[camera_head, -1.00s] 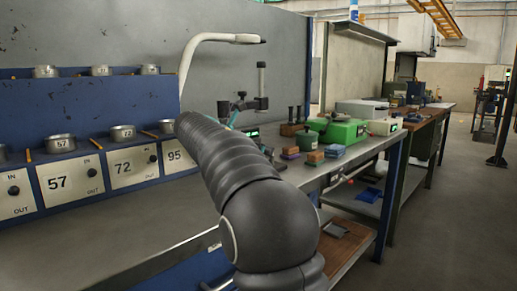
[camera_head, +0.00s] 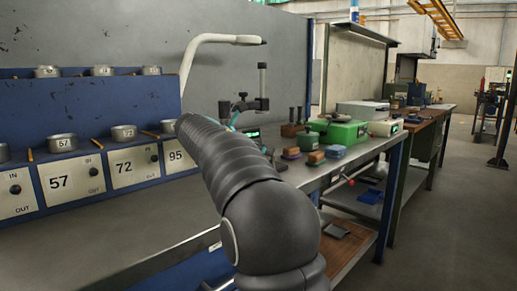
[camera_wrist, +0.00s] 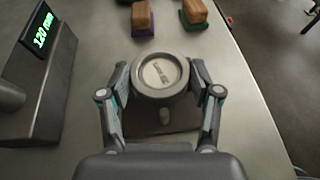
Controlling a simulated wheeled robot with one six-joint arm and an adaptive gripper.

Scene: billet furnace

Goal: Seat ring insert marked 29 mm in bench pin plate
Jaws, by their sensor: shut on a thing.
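In the wrist view, my gripper (camera_wrist: 161,88) is shut on a round grey metal ring insert (camera_wrist: 148,91), with one finger on each side. A mark shows on the pale disc in its top, but it is too blurred to read. I cannot tell whether the ring touches the plate. In the head view, my arm hides the gripper and the ring.
A gauge with a green-lit display (camera_wrist: 43,31) stands left of my gripper. Two brown-topped blocks (camera_wrist: 142,17) (camera_wrist: 194,12) sit beyond it. The bench (camera_head: 100,239) has a rack with ring cups and panels marked 57, 72 and 95 (camera_head: 123,168). A green case (camera_head: 342,133) stands further right.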

